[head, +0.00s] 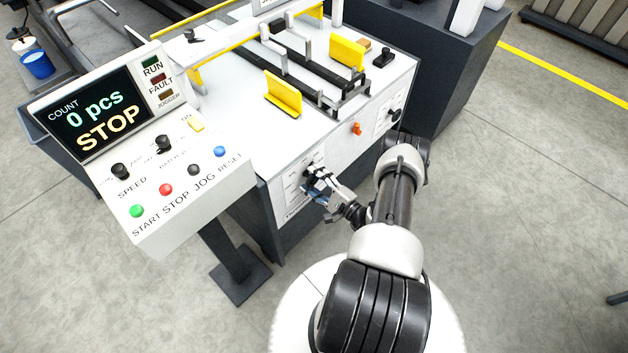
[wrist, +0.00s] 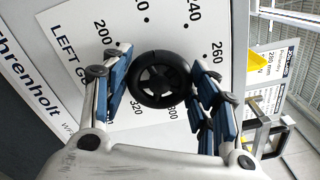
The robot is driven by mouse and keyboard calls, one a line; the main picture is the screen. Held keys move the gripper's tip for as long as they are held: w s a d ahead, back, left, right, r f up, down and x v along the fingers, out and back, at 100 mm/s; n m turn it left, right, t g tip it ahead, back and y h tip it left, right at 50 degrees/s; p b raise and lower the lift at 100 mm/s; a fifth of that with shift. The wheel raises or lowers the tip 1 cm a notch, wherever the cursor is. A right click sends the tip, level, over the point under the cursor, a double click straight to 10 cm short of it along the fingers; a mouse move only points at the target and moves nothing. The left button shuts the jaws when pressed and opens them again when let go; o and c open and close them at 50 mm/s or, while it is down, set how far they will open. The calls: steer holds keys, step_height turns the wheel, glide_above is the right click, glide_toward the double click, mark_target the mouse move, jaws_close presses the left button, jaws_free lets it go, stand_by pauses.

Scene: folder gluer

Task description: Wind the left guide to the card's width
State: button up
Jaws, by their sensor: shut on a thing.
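The left guide's handwheel (wrist: 160,78) is a black spoked wheel on a white dial plate (wrist: 145,28) lettered "LEFT GU…", with numbers such as 200, 240, 260 and 300 around it. My gripper (wrist: 160,85) has its blue-padded fingers on both sides of the wheel and is shut on it. In the head view my gripper (head: 318,180) is at the machine's front panel and hides most of the wheel. The left guide (head: 283,93) is a yellow plate on the machine top, apart from the other yellow guide (head: 347,53). I cannot make out the pointer's reading.
The control console (head: 160,150) stands left of my gripper, its screen (head: 93,113) reading "0 pcs STOP". An orange knob (head: 356,128) and another black knob (head: 394,115) are farther right on the front panel. A partly legible label (wrist: 268,75) shows at right in the wrist view.

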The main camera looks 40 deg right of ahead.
steer(key=shift+n, duration=0.5)
steer(key=o, duration=1.1)
steer(key=shift+c, duration=0.2)
steer(key=s, duration=1.2)
steer(key=shift+d, duration=0.45)
